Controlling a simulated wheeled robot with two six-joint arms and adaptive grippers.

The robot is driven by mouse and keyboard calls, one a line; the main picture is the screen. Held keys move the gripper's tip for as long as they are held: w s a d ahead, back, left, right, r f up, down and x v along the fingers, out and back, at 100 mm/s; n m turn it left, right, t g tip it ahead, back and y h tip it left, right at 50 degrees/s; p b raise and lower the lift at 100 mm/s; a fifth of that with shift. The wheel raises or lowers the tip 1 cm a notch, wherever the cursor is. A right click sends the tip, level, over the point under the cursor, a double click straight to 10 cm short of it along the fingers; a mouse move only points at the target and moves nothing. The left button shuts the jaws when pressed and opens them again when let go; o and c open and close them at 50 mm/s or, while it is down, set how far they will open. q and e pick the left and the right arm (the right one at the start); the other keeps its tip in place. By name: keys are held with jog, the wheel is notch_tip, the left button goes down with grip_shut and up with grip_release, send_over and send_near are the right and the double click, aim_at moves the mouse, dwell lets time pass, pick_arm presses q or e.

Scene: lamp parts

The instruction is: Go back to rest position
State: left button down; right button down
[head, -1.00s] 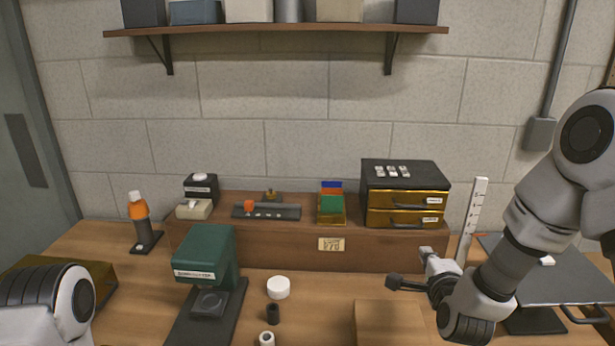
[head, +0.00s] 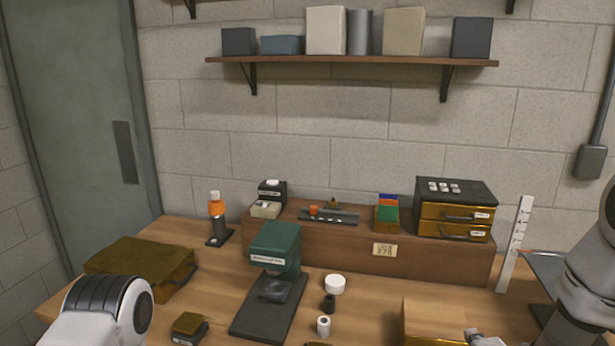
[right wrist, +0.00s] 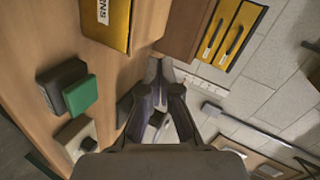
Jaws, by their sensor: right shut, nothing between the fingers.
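My right arm comes in from the right edge of the head view. My left arm's pale link with a black ribbed joint shows at the lower left; the left gripper itself is out of the picture.
Behind are a riser (head: 350,250), a drawer unit (head: 455,212) and an upright white ruler (head: 514,245). An olive case (head: 140,265) lies at left.

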jog(key=s+a+f+n+g+y, duration=0.1)
jog(key=s+a+f+n+g, duration=0.3)
jog(key=s+f, duration=0.5)
jog(key=s+a+f+n+g+y, duration=0.15)
jog(key=s+f+n+g, duration=0.25)
jog(key=s+f+n, duration=0.5)
jog(key=s+a+f+n+g, duration=0.1)
jog(key=s+f+n+g, duration=0.1)
jog(key=s+f, duration=0.2)
jog(key=s+a+f+n+g, duration=0.1)
jog(key=s+f+n+g, duration=0.1)
jog(key=s, duration=0.7)
jog(key=shift+s+a+f+g, duration=0.2)
jog(key=shift+f+g, duration=0.3)
jog(key=shift+f, duration=0.4)
